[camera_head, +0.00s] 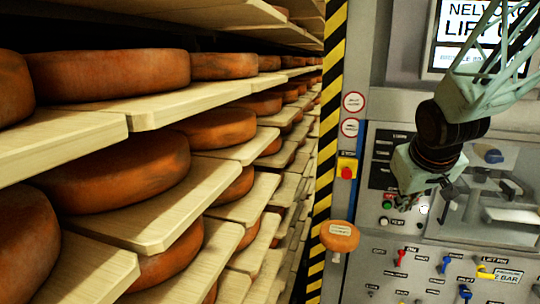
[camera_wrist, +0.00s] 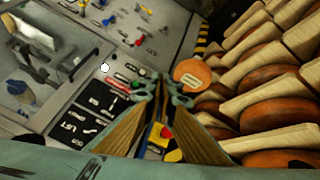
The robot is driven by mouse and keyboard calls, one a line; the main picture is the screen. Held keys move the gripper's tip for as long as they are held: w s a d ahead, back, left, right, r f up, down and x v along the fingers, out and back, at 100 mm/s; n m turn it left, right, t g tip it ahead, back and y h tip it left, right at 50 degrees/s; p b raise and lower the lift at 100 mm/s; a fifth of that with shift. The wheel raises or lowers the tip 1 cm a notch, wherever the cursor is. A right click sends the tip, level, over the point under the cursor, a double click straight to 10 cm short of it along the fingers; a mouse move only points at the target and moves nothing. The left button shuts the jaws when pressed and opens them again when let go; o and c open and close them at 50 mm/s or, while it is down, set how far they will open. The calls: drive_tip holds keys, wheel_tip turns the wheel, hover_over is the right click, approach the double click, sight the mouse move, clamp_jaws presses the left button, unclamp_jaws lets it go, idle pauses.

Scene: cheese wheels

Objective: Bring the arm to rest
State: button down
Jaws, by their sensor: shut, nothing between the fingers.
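My gripper (camera_head: 447,200) hangs from my grey-green arm at the right in the head view, in front of the control panel (camera_head: 380,272). In the wrist view its two fingers come together (camera_wrist: 161,88) with nothing between them. The fingertips overlap the panel in that view, and I cannot tell how far off it they are. The panel carries several buttons and coloured levers.
Shelves (camera_head: 215,187) of orange-brown cheese wheels (camera_head: 215,128) fill the left. A yellow-black striped post (camera_head: 333,75) stands between them and the panel. A screen (camera_head: 455,55) is above.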

drive_tip(key=s+a+g+b, duration=0.1)
drive_tip(key=s+a, duration=0.4)
drive_tip(key=s, duration=0.7)
drive_tip(key=s+a+m+g+y+b, duration=0.1)
drive_tip(key=s+a, duration=0.4)
drive_tip(key=s, duration=0.8)
drive_tip(key=s+a+y+b, duration=0.1)
drive_tip(key=s+a+b, duration=0.2)
drive_tip(key=s, duration=1)
drive_tip(key=shift+a+g, duration=0.4)
drive_tip(key=shift+a, duration=0.6)
drive_tip(key=shift+d+m, duration=0.15)
drive_tip(key=shift+m, duration=0.15)
